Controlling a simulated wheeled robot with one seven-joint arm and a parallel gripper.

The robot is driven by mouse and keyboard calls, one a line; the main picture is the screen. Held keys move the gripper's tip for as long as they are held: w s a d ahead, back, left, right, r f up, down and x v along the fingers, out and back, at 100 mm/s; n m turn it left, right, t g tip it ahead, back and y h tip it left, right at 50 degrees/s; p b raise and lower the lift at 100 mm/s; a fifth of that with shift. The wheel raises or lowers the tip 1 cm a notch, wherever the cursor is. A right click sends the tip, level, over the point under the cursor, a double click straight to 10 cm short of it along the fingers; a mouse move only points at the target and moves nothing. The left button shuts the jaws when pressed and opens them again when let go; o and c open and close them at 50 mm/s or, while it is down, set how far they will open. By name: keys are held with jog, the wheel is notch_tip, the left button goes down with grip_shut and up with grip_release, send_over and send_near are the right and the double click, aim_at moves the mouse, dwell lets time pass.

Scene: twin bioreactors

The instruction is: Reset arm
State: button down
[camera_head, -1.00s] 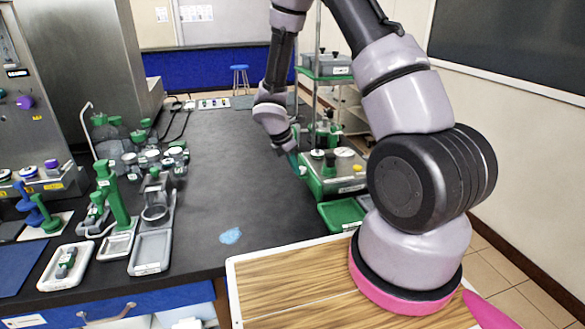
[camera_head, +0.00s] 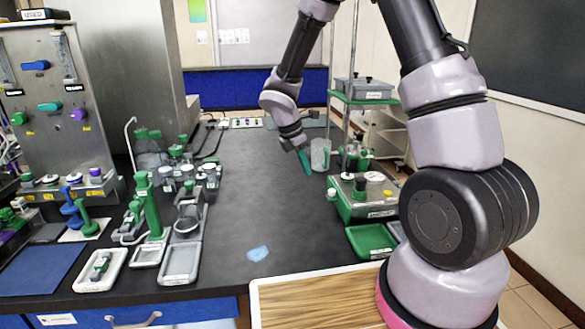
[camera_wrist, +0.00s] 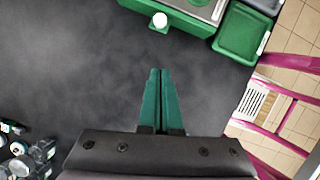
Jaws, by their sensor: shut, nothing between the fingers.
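My gripper (camera_head: 304,160) hangs from my folded arm above the black bench (camera_head: 240,205), left of the green-and-grey device (camera_head: 360,197). Its green fingers are closed together and empty in the wrist view (camera_wrist: 160,90). Below them is bare bench top. The device's corner shows at the top of the wrist view (camera_wrist: 190,12), apart from the fingers.
A green tray (camera_head: 370,240) sits in front of the device. A clear beaker (camera_head: 320,153) stands just behind my gripper. Green-capped glassware (camera_head: 150,150), small stands and a white tray (camera_head: 100,270) crowd the left side. The bench's middle is clear; a blue patch (camera_head: 258,254) lies near its front.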

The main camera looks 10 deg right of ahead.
jog(key=s+d+r+m+t+y, duration=0.1)
jog(key=s+d+r+m, duration=0.25)
jog(key=r+m, duration=0.4)
jog(key=s+d+r+m+t+y, duration=0.1)
jog(key=s+d+r+m, duration=0.3)
jog(key=r, duration=0.7)
jog(key=s+r+m+t+y, duration=0.4)
jog(key=s+r+m, duration=0.6)
jog(key=s+m, duration=0.4)
jog(key=shift+s+a+r, duration=0.15)
jog(key=shift+a+r, duration=0.1)
jog(key=shift+a, duration=0.2)
